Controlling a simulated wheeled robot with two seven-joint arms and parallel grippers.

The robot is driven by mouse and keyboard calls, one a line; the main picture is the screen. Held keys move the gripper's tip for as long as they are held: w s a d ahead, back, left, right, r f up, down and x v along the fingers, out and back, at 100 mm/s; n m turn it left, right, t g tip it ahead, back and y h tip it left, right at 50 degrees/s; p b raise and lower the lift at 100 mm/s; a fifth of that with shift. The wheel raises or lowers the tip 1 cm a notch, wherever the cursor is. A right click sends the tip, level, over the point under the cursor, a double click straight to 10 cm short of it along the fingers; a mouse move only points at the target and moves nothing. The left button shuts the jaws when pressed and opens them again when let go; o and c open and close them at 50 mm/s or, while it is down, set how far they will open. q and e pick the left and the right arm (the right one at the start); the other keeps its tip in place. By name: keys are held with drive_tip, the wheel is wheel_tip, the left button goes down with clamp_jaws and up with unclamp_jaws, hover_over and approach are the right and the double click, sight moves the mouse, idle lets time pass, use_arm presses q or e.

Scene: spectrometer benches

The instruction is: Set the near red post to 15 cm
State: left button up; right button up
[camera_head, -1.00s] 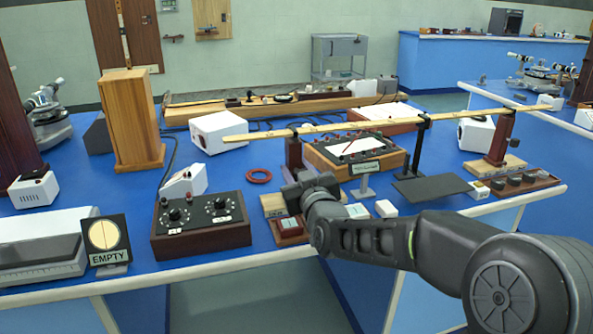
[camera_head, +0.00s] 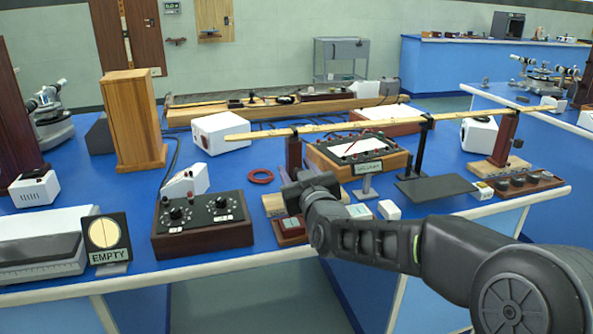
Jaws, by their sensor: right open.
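A long wooden beam (camera_head: 370,126) spans the bench on several supports. A dark red post (camera_head: 293,152) stands under its left part, on a pale wooden base (camera_head: 273,205). A second dark red post (camera_head: 505,137) stands at the beam's right, on its own wooden base. A black stand (camera_head: 420,150) supports the middle. My right gripper (camera_head: 293,186) is open, low in front of the left red post, and hides its lower part. Whether its fingers are around or touching the post cannot be told. My left gripper is out of view.
A dial box (camera_head: 203,224) and an EMPTY sign (camera_head: 106,240) stand left of the gripper. A tray of small blocks (camera_head: 290,230) lies under my right arm. A meter box (camera_head: 358,165) stands behind it. A red ring (camera_head: 260,176) lies on the blue bench.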

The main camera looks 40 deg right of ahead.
drive_tip(key=v, duration=0.7)
drive_tip(key=shift+s+a, duration=0.15)
drive_tip(key=shift+s, duration=0.25)
